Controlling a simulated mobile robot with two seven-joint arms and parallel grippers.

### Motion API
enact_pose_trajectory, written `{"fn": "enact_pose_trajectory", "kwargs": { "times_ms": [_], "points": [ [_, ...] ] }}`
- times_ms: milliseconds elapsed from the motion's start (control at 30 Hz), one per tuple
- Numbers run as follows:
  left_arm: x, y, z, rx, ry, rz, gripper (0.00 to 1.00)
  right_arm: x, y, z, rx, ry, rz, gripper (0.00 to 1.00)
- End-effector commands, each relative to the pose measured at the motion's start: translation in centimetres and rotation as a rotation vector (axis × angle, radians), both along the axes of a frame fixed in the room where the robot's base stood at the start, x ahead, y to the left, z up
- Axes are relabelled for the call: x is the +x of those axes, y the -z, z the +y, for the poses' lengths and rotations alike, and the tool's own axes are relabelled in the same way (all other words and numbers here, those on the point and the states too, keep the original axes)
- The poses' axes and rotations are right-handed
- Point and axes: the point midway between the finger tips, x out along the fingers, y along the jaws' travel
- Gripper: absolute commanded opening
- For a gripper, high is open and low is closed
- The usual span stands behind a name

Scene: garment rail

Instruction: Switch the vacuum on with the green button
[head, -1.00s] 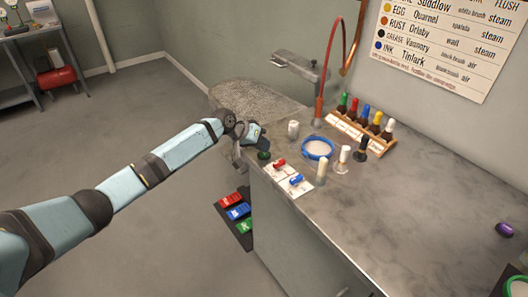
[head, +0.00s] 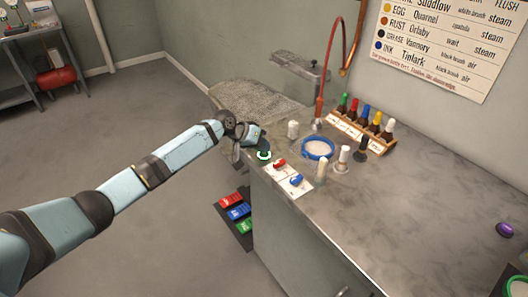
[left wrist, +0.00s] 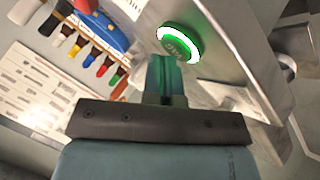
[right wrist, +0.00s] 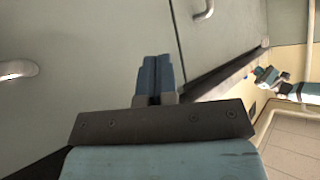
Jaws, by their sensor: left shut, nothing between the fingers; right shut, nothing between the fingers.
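The green button (head: 264,155) sits on the near-left corner of the grey worktop, and a bright white ring is lit on it. In the left wrist view the green button (left wrist: 180,42) shows large, with its ring glowing and its lettering blurred. My left gripper (head: 258,146) is shut and empty right at the button; in the left wrist view its fingertips (left wrist: 162,60) look just short of it, and I cannot tell whether they touch. My right gripper (right wrist: 155,60) is shut and empty, seen only in the right wrist view, facing a grey-green panel.
Red and blue switches (head: 288,172) on white plates lie beside the button. A blue-rimmed dish (head: 318,149), brushes and a rack of coloured bottles (head: 362,130) stand farther along. Coloured pedals (head: 237,212) lie on the floor. The worktop's right part is mostly clear.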

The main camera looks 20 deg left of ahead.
Motion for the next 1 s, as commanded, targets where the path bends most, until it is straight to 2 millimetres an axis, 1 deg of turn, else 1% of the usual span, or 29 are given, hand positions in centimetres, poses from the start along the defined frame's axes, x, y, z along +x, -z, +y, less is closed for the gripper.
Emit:
{"fn": "enact_pose_trajectory", "kwargs": {
  "times_ms": [100,367,700,1000],
  "points": [
    [-0.1,0.5,0.0,0.001,0.000,0.003,0.00,-0.1,0.1,0.0,0.000,0.000,0.002,0.00],
    [-0.1,0.7,0.0,0.002,0.001,0.005,0.00,-0.1,0.1,-0.1,-0.003,-0.002,0.001,0.00],
    [-0.2,-0.1,0.0,0.002,0.002,0.006,0.00,0.2,-1.2,-0.2,-0.006,-0.003,-0.004,0.00],
    [-0.1,-0.2,0.0,0.001,0.000,0.003,0.00,0.3,-1.3,0.0,0.000,0.001,-0.007,0.00]
  ]
}}
